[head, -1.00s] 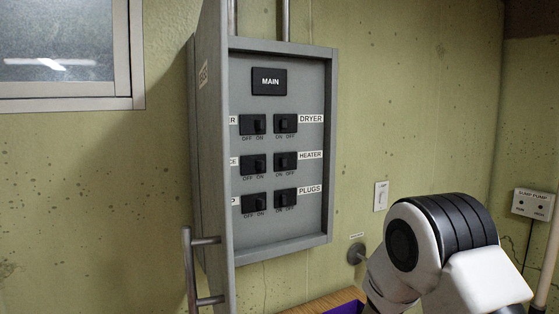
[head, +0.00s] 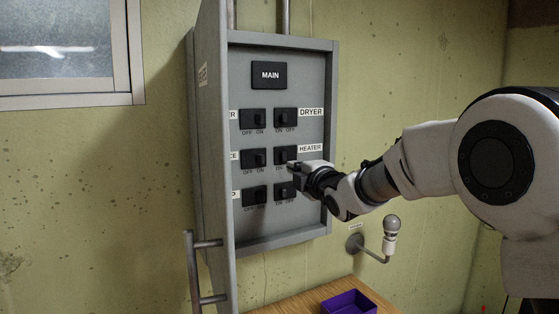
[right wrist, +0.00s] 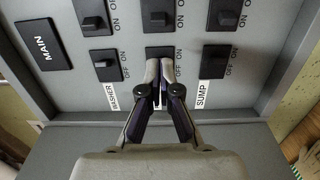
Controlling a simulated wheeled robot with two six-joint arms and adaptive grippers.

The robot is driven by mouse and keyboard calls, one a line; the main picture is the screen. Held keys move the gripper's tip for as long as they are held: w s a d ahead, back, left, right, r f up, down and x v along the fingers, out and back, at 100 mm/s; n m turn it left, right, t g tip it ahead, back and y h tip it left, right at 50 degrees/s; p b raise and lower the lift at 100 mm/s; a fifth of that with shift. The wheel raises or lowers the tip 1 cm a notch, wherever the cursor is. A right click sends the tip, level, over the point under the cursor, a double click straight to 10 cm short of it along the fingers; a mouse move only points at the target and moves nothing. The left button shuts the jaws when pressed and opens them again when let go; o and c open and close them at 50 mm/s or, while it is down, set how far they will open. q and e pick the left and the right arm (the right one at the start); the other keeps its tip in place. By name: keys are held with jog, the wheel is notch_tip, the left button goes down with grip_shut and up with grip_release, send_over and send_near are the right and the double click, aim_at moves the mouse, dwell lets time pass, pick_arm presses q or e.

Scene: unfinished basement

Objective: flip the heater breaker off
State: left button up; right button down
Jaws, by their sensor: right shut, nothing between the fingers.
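The open grey breaker panel (head: 270,225) hangs on the wall. The heater breaker (head: 286,154) is the middle one in its right column, labelled HEATER (head: 311,148). In the head view my right gripper (head: 291,167) comes in from the right, shut and empty, its tips overlapping the breaker's lower part. In the right wrist view the panel is turned sideways; the heater breaker (right wrist: 158,14) is at top middle, its lever seemingly on the ON side. The shut fingertips (right wrist: 165,64) overlap the middle breaker between WASHER and SUMP. I cannot tell whether they touch anything. My left gripper is out of view.
The panel door (head: 213,150) stands open at the left, with a handle (head: 193,265). Dryer (head: 286,118) and plugs (head: 285,192) breakers sit above and below the heater one. A bulb (head: 391,225) sticks out at lower right, above a purple tray (head: 348,303) on a wooden surface.

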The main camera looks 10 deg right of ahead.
aim_at(274, 157)
jog(key=w+p, duration=0.1)
jog(key=w, duration=0.2)
jog(key=w+a+p, duration=0.1)
jog(key=w+p, duration=0.3)
jog(key=w, duration=0.1)
jog(key=shift+w+a+r, duration=0.1)
jog(key=shift+w+a, duration=0.15)
jog(key=shift+w, duration=0.1)
jog(key=shift+w+a, duration=0.1)
jog(key=shift+w, duration=0.35)
